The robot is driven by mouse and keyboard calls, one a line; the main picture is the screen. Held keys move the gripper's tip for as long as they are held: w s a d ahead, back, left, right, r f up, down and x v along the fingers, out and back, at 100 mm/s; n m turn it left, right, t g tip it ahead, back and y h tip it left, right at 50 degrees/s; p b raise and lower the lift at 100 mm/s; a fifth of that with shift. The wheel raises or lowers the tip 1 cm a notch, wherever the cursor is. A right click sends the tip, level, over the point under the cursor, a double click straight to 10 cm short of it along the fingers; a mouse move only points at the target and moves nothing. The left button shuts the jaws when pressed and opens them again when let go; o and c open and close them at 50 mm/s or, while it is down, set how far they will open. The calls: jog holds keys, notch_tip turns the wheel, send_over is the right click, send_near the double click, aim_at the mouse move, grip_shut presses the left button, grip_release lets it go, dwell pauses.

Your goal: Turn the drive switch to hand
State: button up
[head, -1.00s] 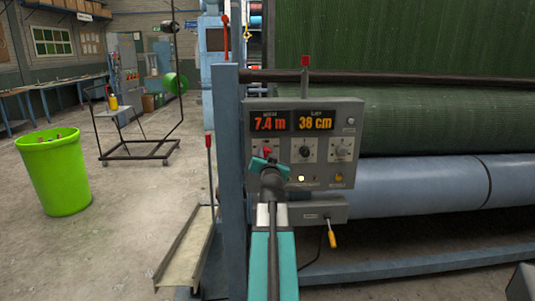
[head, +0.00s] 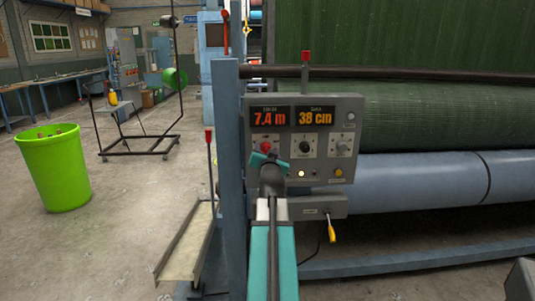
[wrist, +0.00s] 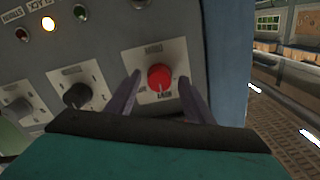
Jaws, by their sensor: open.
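A grey control box (head: 347,102) faces me, with two lit displays reading 7.4 m and 38 cm. Below them is a row of three rotary knobs on pale plates. The left one is red (head: 265,146); the middle one (head: 304,147) is dark. I cannot read which is labelled drive. My gripper (head: 268,160) is just in front of the red knob and partly covers its plate. In the wrist view, which is turned over, the red knob (wrist: 160,77) sits between the two open fingers (wrist: 162,92). The fingers flank it; contact cannot be told.
A lit white lamp (head: 301,174) and a yellow button (head: 339,172) are low on the box. A blue post (head: 229,170) stands close left, with a red-tipped lever (head: 209,136) beside it. Green turf rolls (head: 410,115) fill the right. A green bin (head: 52,175) stands on open floor.

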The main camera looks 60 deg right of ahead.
jog(key=shift+s, duration=0.1)
jog(key=b+v, duration=0.2)
jog(key=v, duration=0.4)
jog(key=shift+f, duration=0.15)
jog(key=b+v, duration=0.1)
jog(key=b, duration=0.4)
jog(key=shift+s+a, duration=0.15)
jog(key=shift+a, duration=0.1)
jog(key=b+v, duration=0.6)
jog(key=b, duration=0.4)
dwell(0.6)
jog(key=shift+a, duration=0.1)
dwell(0.5)
